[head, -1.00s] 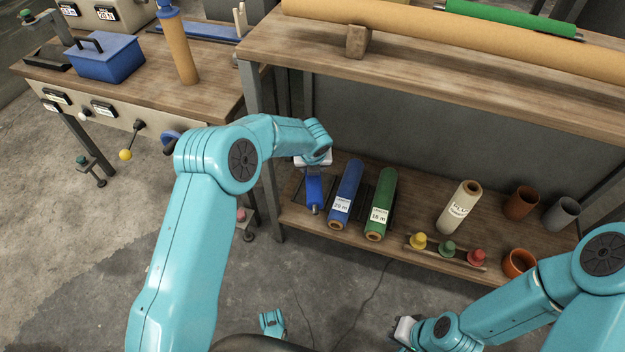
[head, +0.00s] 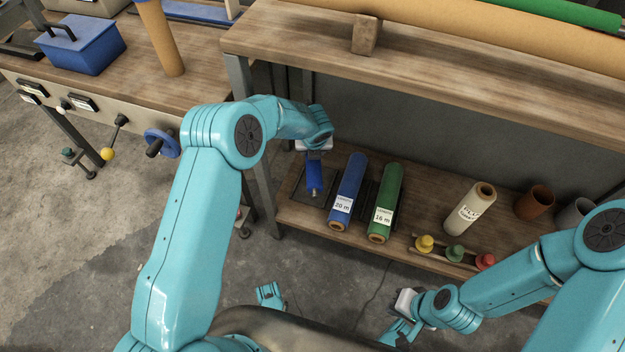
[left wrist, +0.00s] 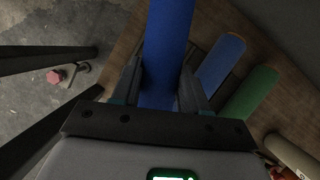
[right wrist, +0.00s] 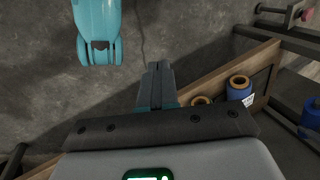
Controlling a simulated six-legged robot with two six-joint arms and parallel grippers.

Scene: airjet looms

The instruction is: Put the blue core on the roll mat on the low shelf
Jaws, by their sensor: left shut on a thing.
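The blue core (head: 314,178) is a slim blue cylinder over the dark roll mat (head: 298,188) at the left end of the low shelf (head: 410,212). My left gripper (head: 314,158) is shut on it; my wrist hides the core's upper part. In the left wrist view the core (left wrist: 168,45) runs between the two fingers (left wrist: 160,92). I cannot tell whether the core touches the mat. My right gripper (head: 396,332) is low in front of the shelf, away from the core. In the right wrist view its fingers (right wrist: 158,80) are together and empty.
A blue roll labelled 20 m (head: 347,192) and a green roll labelled 16 m (head: 385,203) lie just right of the mat. The upper shelf (head: 300,40) overhangs behind.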

